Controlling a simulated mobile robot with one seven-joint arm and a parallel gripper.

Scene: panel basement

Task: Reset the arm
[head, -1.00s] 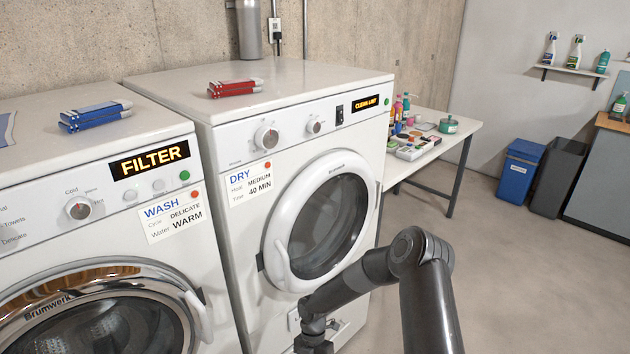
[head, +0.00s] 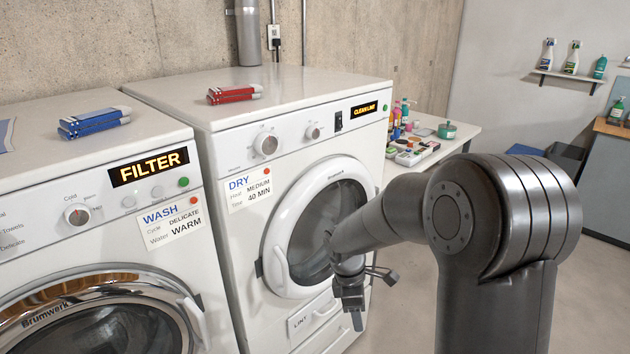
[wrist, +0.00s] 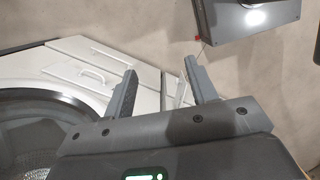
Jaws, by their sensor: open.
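My gripper (head: 357,318) hangs low in front of the dryer (head: 248,184), near the lower right of its round door (head: 312,226). In the wrist view my gripper (wrist: 160,90) is open, with its two fingers apart and nothing between them. The dryer's lower panel with its handle (wrist: 88,75) shows beyond the left finger, and part of the round door is at the left. My arm folds at a large joint in the right of the head view and covers part of the floor and table.
The washer (head: 180,262) stands left of the dryer. A table (head: 455,142) with bottles is behind my arm. A grey object (wrist: 245,18) is at the wrist view's top. Open floor lies right.

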